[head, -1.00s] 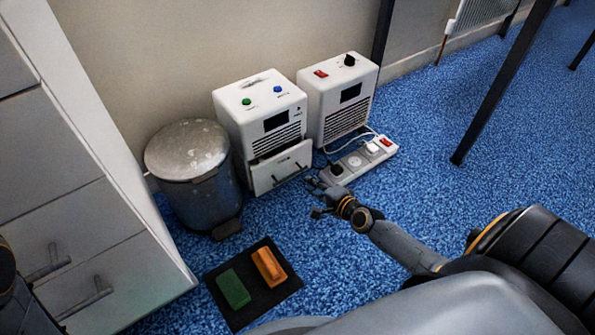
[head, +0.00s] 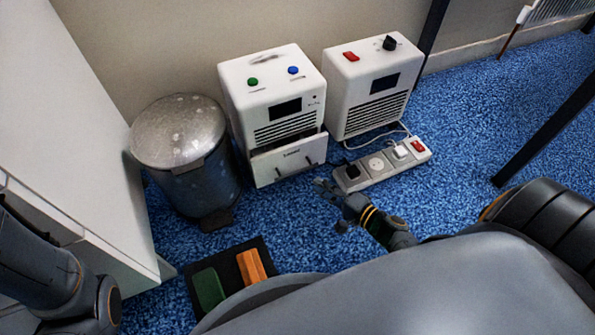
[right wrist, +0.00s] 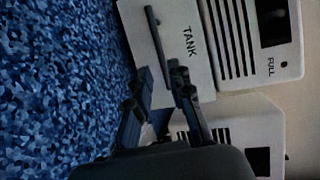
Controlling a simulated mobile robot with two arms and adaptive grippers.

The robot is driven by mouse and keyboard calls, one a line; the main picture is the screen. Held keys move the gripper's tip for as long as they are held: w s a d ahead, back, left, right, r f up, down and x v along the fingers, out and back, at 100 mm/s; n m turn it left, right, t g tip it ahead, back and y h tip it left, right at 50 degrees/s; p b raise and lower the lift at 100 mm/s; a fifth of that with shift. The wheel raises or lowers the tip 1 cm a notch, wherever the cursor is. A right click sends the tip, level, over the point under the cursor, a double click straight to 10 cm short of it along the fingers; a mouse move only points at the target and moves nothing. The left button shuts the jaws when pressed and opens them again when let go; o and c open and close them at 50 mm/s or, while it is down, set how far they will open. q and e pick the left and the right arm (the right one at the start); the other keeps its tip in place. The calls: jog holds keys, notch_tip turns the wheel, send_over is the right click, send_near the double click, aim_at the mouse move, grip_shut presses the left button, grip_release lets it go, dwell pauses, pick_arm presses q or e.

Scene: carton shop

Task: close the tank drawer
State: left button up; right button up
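The tank drawer (head: 287,161) is in the lower front of the white unit with green and blue buttons (head: 272,85). It stands out a little from the body. In the right wrist view, the drawer front (right wrist: 185,75) is marked TANK and carries a dark bar handle (right wrist: 155,38). My right gripper (head: 330,203) is low over the carpet, in front of and to the right of the drawer. In the right wrist view its fingers (right wrist: 162,78) are apart with nothing held, near the drawer front; I cannot tell whether they touch it. My left gripper is out of view.
A second white unit (head: 372,85) stands to the right, with a power strip (head: 380,163) on the carpet before it. A metal pedal bin (head: 190,150) is at the left. A dark mat (head: 228,262) holds a green block (head: 208,288) and an orange block (head: 251,266).

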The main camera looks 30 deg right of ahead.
aim_at(297, 171)
jog(key=b+x, duration=0.3)
jog(key=x, duration=0.7)
jog(key=shift+f+b, duration=0.1)
jog(key=shift+b, duration=0.2)
grip_shut()
